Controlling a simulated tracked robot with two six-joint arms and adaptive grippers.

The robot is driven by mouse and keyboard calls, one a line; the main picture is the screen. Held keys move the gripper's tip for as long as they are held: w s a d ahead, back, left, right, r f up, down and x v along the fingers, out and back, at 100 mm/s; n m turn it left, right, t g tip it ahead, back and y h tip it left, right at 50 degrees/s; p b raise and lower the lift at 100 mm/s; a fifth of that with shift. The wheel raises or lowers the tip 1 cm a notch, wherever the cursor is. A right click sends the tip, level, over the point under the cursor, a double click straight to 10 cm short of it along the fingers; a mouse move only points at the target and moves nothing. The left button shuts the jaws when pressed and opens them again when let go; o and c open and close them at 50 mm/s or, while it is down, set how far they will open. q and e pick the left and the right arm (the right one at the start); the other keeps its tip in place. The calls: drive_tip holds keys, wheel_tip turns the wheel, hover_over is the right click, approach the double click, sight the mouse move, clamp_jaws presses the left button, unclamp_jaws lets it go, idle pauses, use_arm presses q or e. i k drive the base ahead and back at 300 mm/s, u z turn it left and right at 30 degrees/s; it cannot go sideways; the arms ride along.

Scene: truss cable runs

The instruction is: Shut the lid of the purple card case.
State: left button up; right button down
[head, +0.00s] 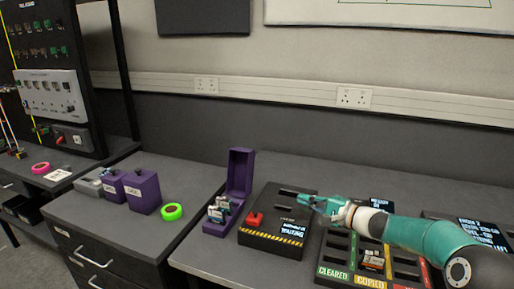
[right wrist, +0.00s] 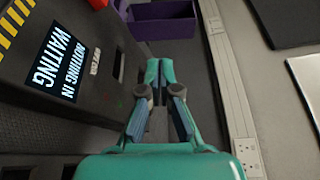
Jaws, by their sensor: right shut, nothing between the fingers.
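The purple card case (head: 238,176) stands on the bench in the middle of the head view, with its lid upright and open. Several light cards (head: 218,209) sit in its base. Part of the purple case (right wrist: 165,24) also shows at the top of the right wrist view. My right gripper (head: 303,199) is to the right of the case, over the back of the black device, apart from the case. It is shut and empty; its teal fingers (right wrist: 158,70) meet in the right wrist view. My left gripper is not in view.
A black device (head: 272,236) with a red switch (head: 254,219) and a display stands just right of the case. A sorting tray (head: 338,243) lies farther right. Purple boxes (head: 145,191) and a green tape roll (head: 172,211) are at the left. The wall is behind.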

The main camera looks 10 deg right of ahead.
sight(241, 160)
drive_tip(key=u, duration=0.05)
drive_tip(key=i, duration=0.9)
